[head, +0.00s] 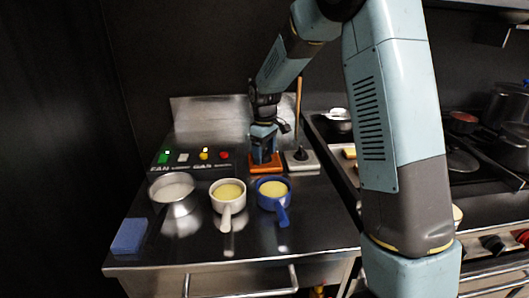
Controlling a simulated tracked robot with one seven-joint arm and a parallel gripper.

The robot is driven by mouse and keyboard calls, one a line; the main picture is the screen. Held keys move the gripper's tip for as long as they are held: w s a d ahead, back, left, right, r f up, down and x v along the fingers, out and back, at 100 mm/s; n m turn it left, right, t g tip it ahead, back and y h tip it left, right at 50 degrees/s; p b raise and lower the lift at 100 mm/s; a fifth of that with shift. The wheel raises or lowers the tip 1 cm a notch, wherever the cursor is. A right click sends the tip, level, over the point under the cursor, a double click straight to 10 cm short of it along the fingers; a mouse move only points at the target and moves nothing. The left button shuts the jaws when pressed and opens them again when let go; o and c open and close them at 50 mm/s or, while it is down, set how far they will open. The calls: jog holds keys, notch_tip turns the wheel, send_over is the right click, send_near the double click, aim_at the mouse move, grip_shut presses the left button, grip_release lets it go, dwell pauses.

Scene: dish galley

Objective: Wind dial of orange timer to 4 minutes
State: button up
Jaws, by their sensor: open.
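The orange timer (266,170) sits on the steel counter toward its back, behind the blue-handled cup. My gripper (264,158) points down directly over the orange timer, with its fingers at or just above the timer's top. The gripper is open. Its fingers hide the dial, so I cannot tell the dial's setting or whether the fingers touch it. A similar pale grey timer (303,166) with a black dial stands just to the right.
A metal pot (174,196), a white handled cup (229,197) and a blue handled cup (273,196) stand in front. A blue sponge (129,236) lies front left. A button panel (192,157) is back left. The counter's front right is clear.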

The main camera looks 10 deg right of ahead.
aim_at(265, 150)
jog(key=shift+c, duration=0.3)
jog(key=c, duration=0.9)
jog(key=shift+r, duration=0.1)
jog(key=shift+c, duration=0.2)
dwell(0.9)
jog(key=o, duration=1)
notch_tip(265, 150, up, 14)
jog(key=shift+f, duration=0.2)
